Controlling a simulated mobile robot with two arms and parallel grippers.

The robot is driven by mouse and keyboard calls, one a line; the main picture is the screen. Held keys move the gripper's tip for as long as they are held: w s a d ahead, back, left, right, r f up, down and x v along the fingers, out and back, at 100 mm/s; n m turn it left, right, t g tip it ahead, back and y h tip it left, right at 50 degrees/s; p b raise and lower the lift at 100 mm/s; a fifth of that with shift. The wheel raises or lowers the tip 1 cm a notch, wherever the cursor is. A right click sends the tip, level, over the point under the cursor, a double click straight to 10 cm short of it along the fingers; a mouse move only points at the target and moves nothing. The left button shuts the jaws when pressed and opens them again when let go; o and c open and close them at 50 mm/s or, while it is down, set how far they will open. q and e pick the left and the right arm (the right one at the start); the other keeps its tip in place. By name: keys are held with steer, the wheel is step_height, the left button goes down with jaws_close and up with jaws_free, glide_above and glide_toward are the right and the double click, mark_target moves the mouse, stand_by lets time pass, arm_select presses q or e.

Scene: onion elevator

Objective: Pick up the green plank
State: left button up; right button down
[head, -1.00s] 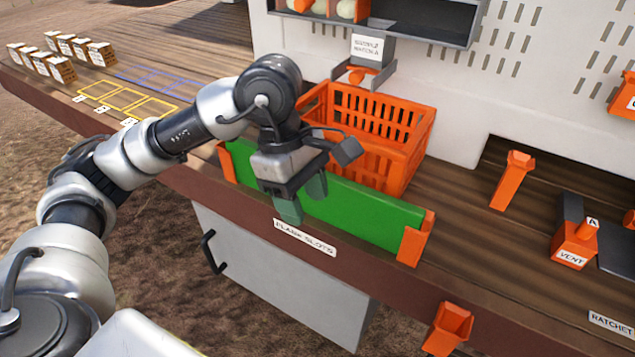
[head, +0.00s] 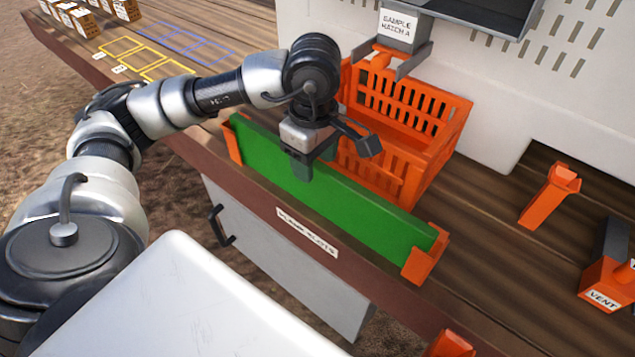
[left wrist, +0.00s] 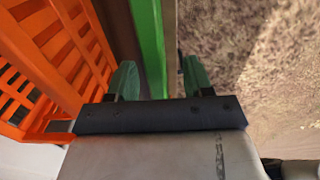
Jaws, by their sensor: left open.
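The green plank (head: 330,195) stands on its long edge in orange end slots along the front edge of the wooden counter. My left gripper (head: 312,165) is over the plank's upper edge, a little left of its middle. In the left wrist view the plank (left wrist: 149,45) runs between the two open greenish fingers (left wrist: 160,80), closer to the left finger. No contact between fingers and plank can be made out. The right gripper is not in view.
An orange crate (head: 440,120) stands right behind the plank, close to the gripper. A sample hatch (head: 397,30) hangs above it. An orange holder (head: 548,195) and a vent box (head: 605,285) are to the right. The ground lies below the counter's front edge.

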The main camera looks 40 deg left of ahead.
mark_target(317, 176)
arm_select(q)
steer(key=f, duration=0.1)
steer(key=f+p, duration=0.1)
steer(key=f, duration=0.1)
steer(key=shift+w+d+f+p, duration=0.1)
steer(key=shift+w+f+p, duration=0.2)
steer(key=shift+p, duration=0.1)
steer(key=shift+f, duration=0.55)
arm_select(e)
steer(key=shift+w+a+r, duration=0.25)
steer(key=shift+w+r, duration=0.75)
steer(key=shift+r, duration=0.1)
arm_select(q)
steer(key=shift+c, duration=0.9)
jaws_close()
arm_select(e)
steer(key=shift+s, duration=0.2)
